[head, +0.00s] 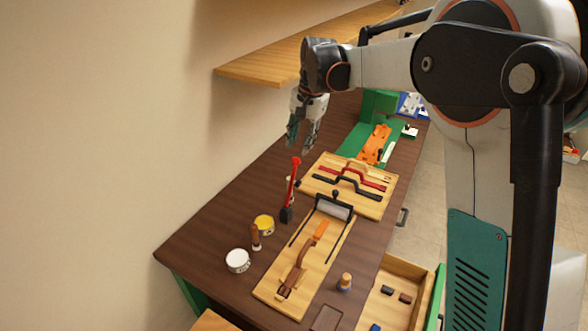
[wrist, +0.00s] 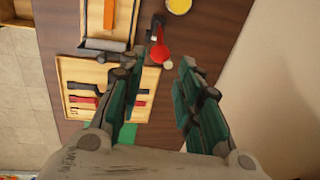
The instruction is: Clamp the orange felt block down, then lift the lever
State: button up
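The orange felt block (head: 320,230) lies on a long light wooden board (head: 265,291). A brown wooden lever (head: 300,261) lies along the board just in front of the block; whether they touch is unclear. A grey plate or roller (head: 333,208) with a black knobbed handle (head: 335,194) stands at the board's far end. In the wrist view, the orange block (wrist: 96,20) shows at the top left, above the grey piece (wrist: 104,47). My gripper (head: 300,140) hangs above the table's far part, away from the block. Its fingers (wrist: 160,65) are spread and empty.
A yellow tin (head: 264,224), white tin (head: 237,261) and second board with red and black handles (head: 378,206) are nearby. A wall and shelf (head: 270,62) border the left.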

aim_at(294, 170)
jog(key=f, duration=0.4)
jog(key=a+f+b, duration=0.1)
jog(key=f, duration=0.3)
jog(key=w+f, duration=0.1)
jog(key=f, duration=0.3)
jog(key=shift+w+a, duration=0.1)
jog(key=shift+a, duration=0.3)
grip_shut()
